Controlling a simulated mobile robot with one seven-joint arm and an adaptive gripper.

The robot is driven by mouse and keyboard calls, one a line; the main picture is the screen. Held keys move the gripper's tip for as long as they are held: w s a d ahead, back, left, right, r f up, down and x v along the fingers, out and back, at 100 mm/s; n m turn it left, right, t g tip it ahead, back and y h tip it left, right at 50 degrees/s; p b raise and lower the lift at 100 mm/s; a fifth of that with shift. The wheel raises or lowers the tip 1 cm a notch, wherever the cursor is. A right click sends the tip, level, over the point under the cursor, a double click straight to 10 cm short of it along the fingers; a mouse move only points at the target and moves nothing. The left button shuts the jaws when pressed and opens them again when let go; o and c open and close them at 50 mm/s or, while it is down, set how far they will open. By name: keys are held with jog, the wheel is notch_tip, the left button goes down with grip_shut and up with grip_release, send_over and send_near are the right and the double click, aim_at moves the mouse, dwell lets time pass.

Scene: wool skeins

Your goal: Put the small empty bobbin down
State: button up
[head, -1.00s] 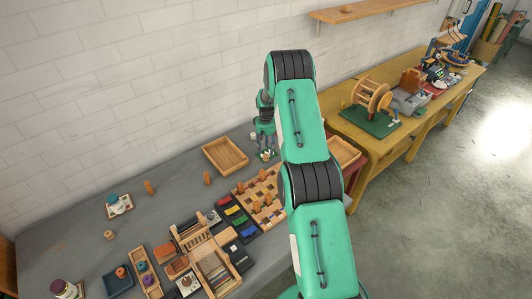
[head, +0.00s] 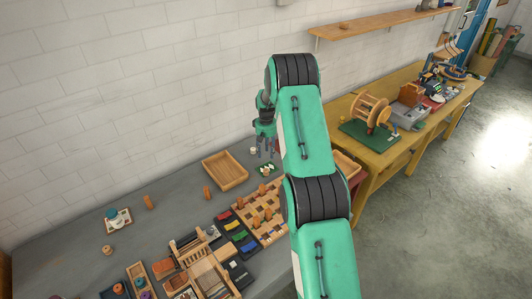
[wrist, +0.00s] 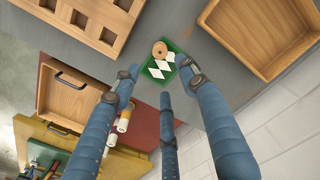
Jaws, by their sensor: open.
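The small bobbin (wrist: 160,47), pale wood with a dark centre hole and no thread that I can see, sits at the edge of a small green mat with white diamonds (wrist: 147,79) in the wrist view. The green mat (head: 260,172) also shows in the head view, below my gripper (head: 267,152); the bobbin is too small to make out surely there. In the wrist view my gripper (wrist: 165,82) has its blue fingers spread around the mat, with nothing held between them. The bobbin stands apart from the fingers.
An empty wooden tray (head: 241,183) lies left of the mat in the head view. A wooden grid rack (head: 246,223) with upright pegs is in front. A small pale piece (head: 253,150) stands behind the mat.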

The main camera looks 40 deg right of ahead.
dwell(0.3)
